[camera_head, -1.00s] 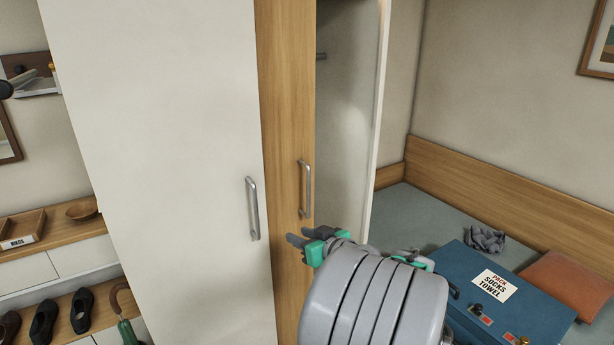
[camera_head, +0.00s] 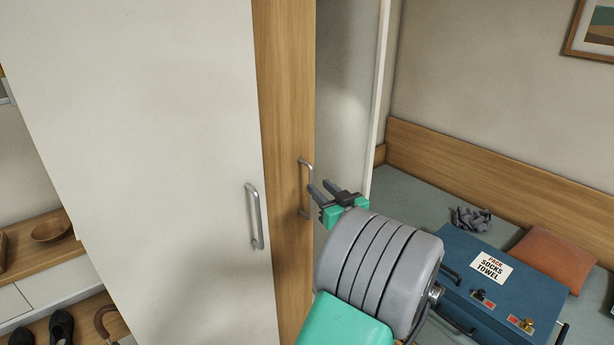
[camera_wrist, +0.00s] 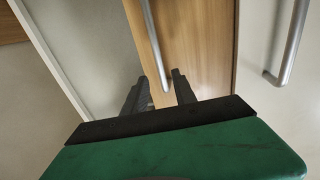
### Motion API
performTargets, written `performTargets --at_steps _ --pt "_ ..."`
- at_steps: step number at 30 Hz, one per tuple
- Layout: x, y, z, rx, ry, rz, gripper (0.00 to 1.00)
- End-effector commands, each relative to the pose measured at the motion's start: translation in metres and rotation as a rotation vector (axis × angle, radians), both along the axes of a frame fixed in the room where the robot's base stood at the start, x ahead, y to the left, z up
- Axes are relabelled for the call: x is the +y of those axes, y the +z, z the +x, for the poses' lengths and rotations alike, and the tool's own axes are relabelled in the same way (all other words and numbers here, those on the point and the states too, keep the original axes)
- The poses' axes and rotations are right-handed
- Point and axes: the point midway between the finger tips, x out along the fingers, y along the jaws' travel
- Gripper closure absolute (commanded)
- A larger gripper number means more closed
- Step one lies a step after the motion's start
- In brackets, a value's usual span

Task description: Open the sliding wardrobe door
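The wardrobe has a wood-faced door (camera_head: 284,130) with a vertical metal bar handle (camera_head: 305,190). The wrist view shows this handle (camera_wrist: 155,45) running down towards the space between my fingertips. The opening to the right of the wood door shows the pale wardrobe interior (camera_head: 343,110). My gripper (camera_head: 319,187) is open, its fingers pointing at the handle from just to its right in the head view. In the wrist view my gripper (camera_wrist: 160,78) has a clear gap between its dark fingers. I cannot tell whether they touch the handle.
A white door (camera_head: 150,150) with its own bar handle (camera_head: 254,216) stands left of the wood door. At right, a bed (camera_head: 400,200) carries a blue suitcase (camera_head: 500,285), an orange cushion (camera_head: 553,258) and grey cloth (camera_head: 470,219). Shoes (camera_head: 61,329) are at lower left.

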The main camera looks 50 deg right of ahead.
Motion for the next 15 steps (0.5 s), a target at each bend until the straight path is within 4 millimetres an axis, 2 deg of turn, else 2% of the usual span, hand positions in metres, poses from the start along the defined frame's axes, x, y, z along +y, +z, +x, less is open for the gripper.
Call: performTargets --at_steps 3,6,10,15 --pt "-0.008 0.003 0.025 0.002 0.008 0.001 0.67" --pt "-0.015 0.003 0.040 0.001 0.006 0.002 0.67" --pt "-0.020 0.001 0.049 0.001 0.002 0.000 0.67" --pt "-0.022 0.000 0.049 0.001 -0.001 -0.001 0.67"
